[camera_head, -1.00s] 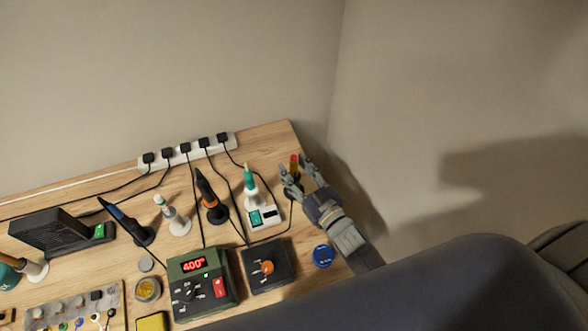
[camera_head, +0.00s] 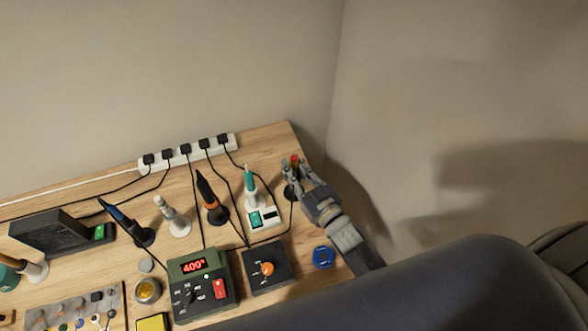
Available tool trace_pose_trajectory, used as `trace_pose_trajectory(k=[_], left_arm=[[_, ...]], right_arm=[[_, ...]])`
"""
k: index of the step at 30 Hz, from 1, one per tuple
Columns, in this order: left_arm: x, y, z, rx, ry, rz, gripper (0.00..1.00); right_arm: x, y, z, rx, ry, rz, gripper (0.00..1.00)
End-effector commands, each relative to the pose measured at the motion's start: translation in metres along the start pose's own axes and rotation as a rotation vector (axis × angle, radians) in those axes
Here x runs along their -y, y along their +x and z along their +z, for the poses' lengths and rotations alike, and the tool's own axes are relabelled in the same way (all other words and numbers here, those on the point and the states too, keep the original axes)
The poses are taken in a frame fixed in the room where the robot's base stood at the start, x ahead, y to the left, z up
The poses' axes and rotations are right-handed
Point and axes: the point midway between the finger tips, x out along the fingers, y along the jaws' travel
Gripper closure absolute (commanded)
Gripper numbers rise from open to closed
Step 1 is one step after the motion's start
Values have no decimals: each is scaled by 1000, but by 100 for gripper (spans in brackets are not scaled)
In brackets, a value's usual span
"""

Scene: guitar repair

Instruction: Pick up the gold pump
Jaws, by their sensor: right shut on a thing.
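The gold pump (camera_head: 295,161) stands near the right end of the wooden workbench. Only its red tip and a little of its gold body show; the fingers hide the rest. It appears upright over a small dark round base (camera_head: 290,193). My right gripper (camera_head: 293,170) comes in from the lower right and is shut on the pump, one finger on each side. My left gripper is not in view.
A teal-tipped tool in a white stand (camera_head: 251,186) is close to the left of the pump. A power strip (camera_head: 188,150) with cables lies behind. A black box with an orange knob (camera_head: 266,268) and a blue round item (camera_head: 323,257) are in front.

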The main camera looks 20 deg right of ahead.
Motion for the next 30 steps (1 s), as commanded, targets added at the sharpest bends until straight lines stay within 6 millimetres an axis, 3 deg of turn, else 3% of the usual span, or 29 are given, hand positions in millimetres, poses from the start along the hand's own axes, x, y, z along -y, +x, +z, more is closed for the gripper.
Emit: trace_pose_trajectory(k=[21,30], left_arm=[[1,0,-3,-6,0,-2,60],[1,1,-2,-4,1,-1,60]], right_arm=[[0,0,-82,-3,-1,-1,100],[0,0,-97,-1,1,-1,100]])
